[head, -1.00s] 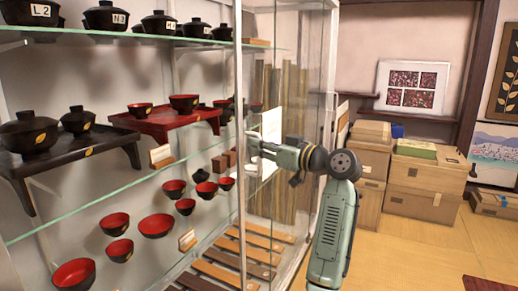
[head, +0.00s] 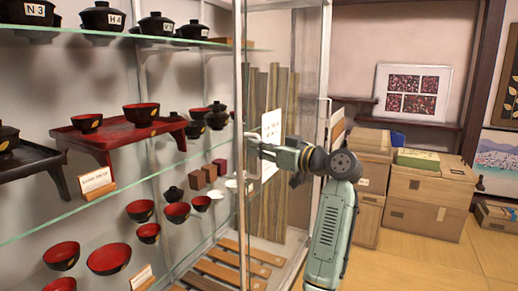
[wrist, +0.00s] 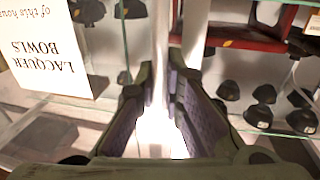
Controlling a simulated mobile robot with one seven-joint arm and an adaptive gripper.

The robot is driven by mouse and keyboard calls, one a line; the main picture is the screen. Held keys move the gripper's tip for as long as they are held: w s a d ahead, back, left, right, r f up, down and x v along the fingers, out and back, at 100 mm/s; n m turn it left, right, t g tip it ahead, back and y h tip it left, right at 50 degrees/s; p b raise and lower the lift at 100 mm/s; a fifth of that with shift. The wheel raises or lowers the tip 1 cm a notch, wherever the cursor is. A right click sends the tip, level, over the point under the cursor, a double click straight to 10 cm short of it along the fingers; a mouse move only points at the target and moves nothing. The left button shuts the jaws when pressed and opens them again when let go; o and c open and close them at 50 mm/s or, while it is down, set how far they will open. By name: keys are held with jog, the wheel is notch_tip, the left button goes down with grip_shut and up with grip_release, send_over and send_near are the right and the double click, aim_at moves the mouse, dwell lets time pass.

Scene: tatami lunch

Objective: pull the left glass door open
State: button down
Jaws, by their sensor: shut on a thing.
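The glass display cabinet fills the left and middle of the head view. A glass door's pale upright edge (head: 240,90) stands in front of the shelves. My gripper (head: 254,146) is at this upright, at about the height of the middle shelf. In the wrist view my gripper (wrist: 160,88) has its two fingers on either side of a pale upright bar (wrist: 161,45), shut on it; this looks like the door's handle or edge. Glare hides the bar's lower part. I cannot tell exactly how far the door stands open.
Lacquer bowls and trays (head: 130,130) fill the shelves. A white sign (head: 271,125) hangs beside the gripper; it also shows in the wrist view (wrist: 45,50). Cardboard boxes (head: 425,190) stand on the floor at right. Bare floor (head: 400,262) shows in front of them.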

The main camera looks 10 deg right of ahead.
jog(key=shift+w+d, duration=0.15)
jog(key=shift+w, duration=0.05)
jog(key=c, duration=1.7)
grip_release()
jog(key=v, duration=1.2)
